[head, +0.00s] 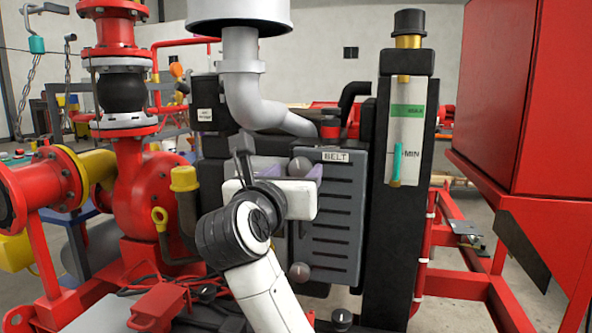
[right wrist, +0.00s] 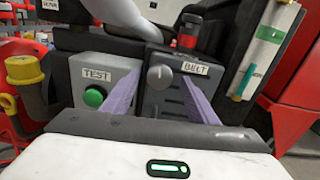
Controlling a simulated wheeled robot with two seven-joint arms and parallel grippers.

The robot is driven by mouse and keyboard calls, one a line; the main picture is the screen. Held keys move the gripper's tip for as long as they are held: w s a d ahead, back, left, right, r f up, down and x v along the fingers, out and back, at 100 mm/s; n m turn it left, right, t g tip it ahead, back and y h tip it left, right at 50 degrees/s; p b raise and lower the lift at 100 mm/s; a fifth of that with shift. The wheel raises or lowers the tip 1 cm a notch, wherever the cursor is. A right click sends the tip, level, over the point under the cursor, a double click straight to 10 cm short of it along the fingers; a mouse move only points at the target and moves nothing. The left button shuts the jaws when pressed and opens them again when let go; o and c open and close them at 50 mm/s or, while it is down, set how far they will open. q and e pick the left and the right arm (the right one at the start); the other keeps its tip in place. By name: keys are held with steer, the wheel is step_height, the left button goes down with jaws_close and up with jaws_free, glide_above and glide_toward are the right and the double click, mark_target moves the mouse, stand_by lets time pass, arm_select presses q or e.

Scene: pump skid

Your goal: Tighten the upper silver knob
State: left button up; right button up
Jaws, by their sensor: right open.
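The upper silver knob (head: 300,165) is a round grey knob at the top left of the dark slotted belt cover (head: 335,215), just left of the BELT label (head: 336,156). The lower silver knob (head: 299,271) sits near the cover's bottom left. My right gripper (head: 291,171) is in front of the cover with its purple fingers open. In the right wrist view the upper knob (right wrist: 160,77) shows between the two finger tips of my gripper (right wrist: 163,82). I cannot tell whether either finger touches it. My left gripper is not in view.
A TEST box with a green button (right wrist: 94,97) is left of the fingers. A black column with a level gauge (head: 405,130) stands right of the cover. A grey pipe (head: 250,95) curves above. A red cabinet (head: 525,90) stands far right.

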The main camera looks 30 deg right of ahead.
steer(key=shift+w+d, duration=0.4)
steer(key=shift+d, duration=0.15)
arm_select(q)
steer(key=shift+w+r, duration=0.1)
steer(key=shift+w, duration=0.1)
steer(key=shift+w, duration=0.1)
arm_select(e)
steer(key=c, duration=1.1)
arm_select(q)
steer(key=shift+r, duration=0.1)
arm_select(e)
steer(key=shift+o, duration=0.2)
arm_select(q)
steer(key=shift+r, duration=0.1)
